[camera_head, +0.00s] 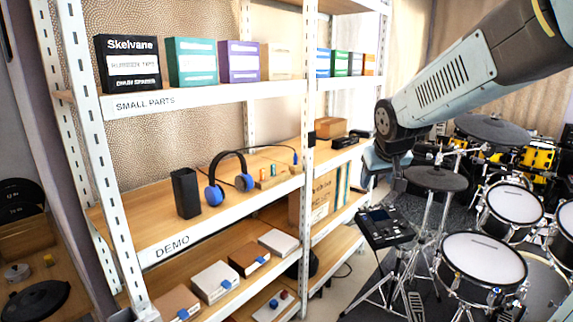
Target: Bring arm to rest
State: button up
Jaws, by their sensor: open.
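My arm (455,80) reaches in from the upper right, a grey-white link with a dark band and vent slots. It slopes down to the left and ends at a dark round joint (384,119) in front of the right end of the shelving. A short dark part (398,146) hangs below that joint. I cannot make out any gripper fingers. The arm is in the air, apart from the shelves as far as this view shows.
A white-framed shelf rack (200,228) fills the left and middle. It bears boxes, blue-black headphones (229,178) and a black speaker (186,193). An electronic drum kit (481,262) stands at the right. A strip of floor (352,285) shows between them.

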jog(key=s+d+r+m+g, duration=0.1)
jog(key=s, duration=2.1)
jog(key=shift+d+r+y, duration=0.15)
jog(key=shift+r+y, duration=0.15)
jog(key=shift+y, duration=0.1)
